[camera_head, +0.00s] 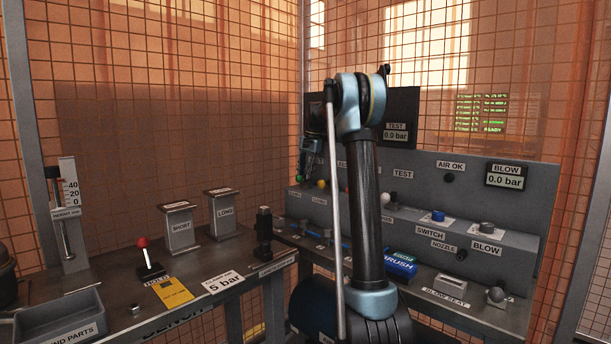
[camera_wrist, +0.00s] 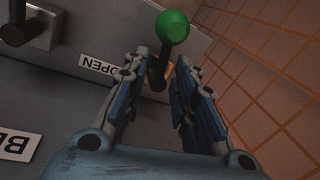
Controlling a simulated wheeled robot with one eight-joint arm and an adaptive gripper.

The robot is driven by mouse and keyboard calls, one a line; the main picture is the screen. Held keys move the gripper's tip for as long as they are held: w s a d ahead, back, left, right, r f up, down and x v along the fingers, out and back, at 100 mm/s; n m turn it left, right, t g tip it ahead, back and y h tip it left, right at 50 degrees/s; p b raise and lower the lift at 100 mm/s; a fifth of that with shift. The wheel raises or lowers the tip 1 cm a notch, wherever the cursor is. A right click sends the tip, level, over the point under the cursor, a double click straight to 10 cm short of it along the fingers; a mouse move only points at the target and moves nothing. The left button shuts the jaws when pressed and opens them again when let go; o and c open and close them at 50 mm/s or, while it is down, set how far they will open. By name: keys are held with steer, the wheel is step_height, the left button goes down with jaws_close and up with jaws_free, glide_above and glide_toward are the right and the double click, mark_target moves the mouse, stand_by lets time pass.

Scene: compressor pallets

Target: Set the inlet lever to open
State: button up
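The lever with a green ball knob (camera_wrist: 172,27) and a dark stem (camera_wrist: 157,72) stands on the grey panel in the wrist view. A white label reading OPEN (camera_wrist: 104,68), upside down here, is beside the stem. My gripper (camera_wrist: 162,64) is open, its two fingers apart. The stem shows in the gap between the fingertips, and the knob shows beyond them. I cannot tell whether a finger touches the stem. In the head view my gripper (camera_head: 309,160) is small, at the left end of the back panel, close to a small green knob (camera_head: 299,178).
Yellow (camera_head: 321,184) and red knobs sit right of the green one, partly behind my arm. A wire-mesh fence (camera_wrist: 265,80) is close on the right in the wrist view. A dark fitting (camera_wrist: 20,30) is on the panel at upper left. The left bench holds a red-knobbed lever (camera_head: 142,243).

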steer(key=shift+a+r, duration=0.1)
step_height(320, 180, up, 10)
stand_by(0.7)
